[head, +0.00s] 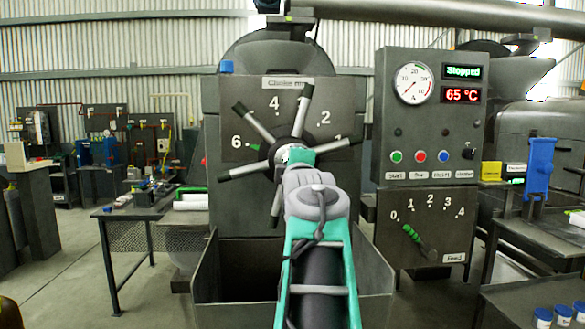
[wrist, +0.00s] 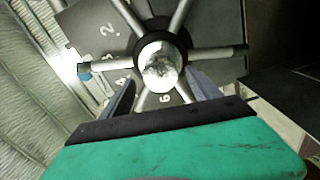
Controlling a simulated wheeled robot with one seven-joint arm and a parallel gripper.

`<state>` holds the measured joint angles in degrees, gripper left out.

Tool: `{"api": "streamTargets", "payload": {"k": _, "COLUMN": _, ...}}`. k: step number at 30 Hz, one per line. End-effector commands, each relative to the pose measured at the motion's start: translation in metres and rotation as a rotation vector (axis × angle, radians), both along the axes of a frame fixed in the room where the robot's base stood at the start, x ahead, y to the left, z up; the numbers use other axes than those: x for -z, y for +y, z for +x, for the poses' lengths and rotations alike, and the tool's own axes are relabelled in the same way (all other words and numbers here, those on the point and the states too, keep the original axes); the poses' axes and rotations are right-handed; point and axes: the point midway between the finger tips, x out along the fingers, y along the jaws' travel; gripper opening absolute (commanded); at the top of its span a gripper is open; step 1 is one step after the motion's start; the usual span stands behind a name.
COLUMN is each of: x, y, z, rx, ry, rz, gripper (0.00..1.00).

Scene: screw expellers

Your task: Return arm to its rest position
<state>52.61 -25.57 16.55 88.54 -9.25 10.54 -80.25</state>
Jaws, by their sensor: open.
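My arm reaches up the middle of the head view to the spoked choke handwheel (head: 293,125) on the front of the machine. My gripper (head: 292,156) is at the wheel's hub, partly hidden by the wrist. In the wrist view my gripper (wrist: 160,78) is open, with its two dark fingers on either side of the pale round hub end of the handwheel (wrist: 172,35). I cannot tell whether the fingers touch the hub or spokes. The numbered choke dial (head: 325,95) lies behind the wheel.
A control panel (head: 425,175) with a gauge, buttons and displays reading "Stopped" and "65 °C" stands right of the arm. The feed lever (head: 415,237) is below it. An open metal bin (head: 205,280) is under the wheel. A workbench (head: 125,212) stands left. Floor is clear at lower left.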

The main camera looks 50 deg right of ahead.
Motion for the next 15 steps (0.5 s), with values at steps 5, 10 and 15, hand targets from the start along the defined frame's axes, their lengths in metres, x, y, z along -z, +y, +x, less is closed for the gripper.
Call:
{"api": "streamTargets", "payload": {"k": 5, "x": 0.001, "y": 0.018, "z": -0.02, "rx": 0.001, "ry": 0.001, "rz": 0.001, "gripper": 0.72}}
{"api": "streamTargets", "payload": {"k": 10, "x": 0.001, "y": 0.021, "z": -0.022, "rx": 0.0, "ry": 0.001, "rz": 0.001, "gripper": 0.72}}
{"api": "streamTargets", "payload": {"k": 15, "x": 0.001, "y": 0.021, "z": -0.022, "rx": 0.0, "ry": 0.001, "rz": 0.001, "gripper": 0.72}}
